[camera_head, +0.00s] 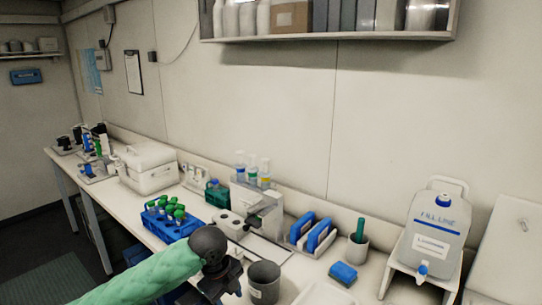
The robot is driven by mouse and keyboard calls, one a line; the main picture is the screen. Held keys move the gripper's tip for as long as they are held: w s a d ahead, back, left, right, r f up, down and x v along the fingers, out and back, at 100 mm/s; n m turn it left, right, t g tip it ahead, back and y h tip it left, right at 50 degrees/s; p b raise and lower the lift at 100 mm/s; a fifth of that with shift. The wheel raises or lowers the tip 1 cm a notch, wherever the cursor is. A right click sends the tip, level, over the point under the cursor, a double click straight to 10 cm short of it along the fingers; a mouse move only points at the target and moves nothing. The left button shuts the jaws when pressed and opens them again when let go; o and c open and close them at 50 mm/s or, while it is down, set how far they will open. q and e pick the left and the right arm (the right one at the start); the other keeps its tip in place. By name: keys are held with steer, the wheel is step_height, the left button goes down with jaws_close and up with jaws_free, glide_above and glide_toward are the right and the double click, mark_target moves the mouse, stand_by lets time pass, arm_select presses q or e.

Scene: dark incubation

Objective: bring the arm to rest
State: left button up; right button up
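My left arm comes in from the lower left in a green sleeve. Its dark wrist and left gripper (222,286) are over the front of the bench, just left of a dark grey cup (264,283). The gripper's fingers are dark and partly hidden by the wrist, so I cannot tell whether they are open or shut or whether anything is between them. My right gripper is not in view.
The bench (196,207) holds a blue rack (172,227) with green-capped tubes, a white box (148,168), a white instrument (262,212), blue-and-white holders (313,233), a blue sponge (343,273) and a large jug (434,232). A shelf (330,35) hangs above.

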arm_select(q)
steer(key=s+d+f+n+t+h, duration=0.2)
steer(key=s+d+f+n, duration=0.2)
steer(key=s+f+n, duration=0.7)
steer(key=s+a+f+n+y, duration=0.2)
steer(key=s+a+f+n, duration=0.4)
steer(key=s, duration=0.3)
steer(key=s+a+f+n+y, duration=0.25)
steer(key=s+a+n, duration=0.35)
steer(key=s+a, duration=0.3)
steer(key=s+d+f+x, duration=0.1)
steer(key=s+d+x, duration=0.1)
steer(key=x, duration=1)
steer(key=s+d+x, duration=0.1)
steer(key=s+x, duration=0.1)
steer(key=x, duration=1)
steer(key=s+f, duration=0.4)
steer(key=f, duration=0.8)
steer(key=s+f+g, duration=0.1)
steer(key=s+f, duration=0.3)
steer(key=f, duration=0.8)
steer(key=shift+s+d+f+h, duration=0.15)
steer(key=shift+s+f+h, duration=0.2)
steer(key=shift+h, duration=0.1)
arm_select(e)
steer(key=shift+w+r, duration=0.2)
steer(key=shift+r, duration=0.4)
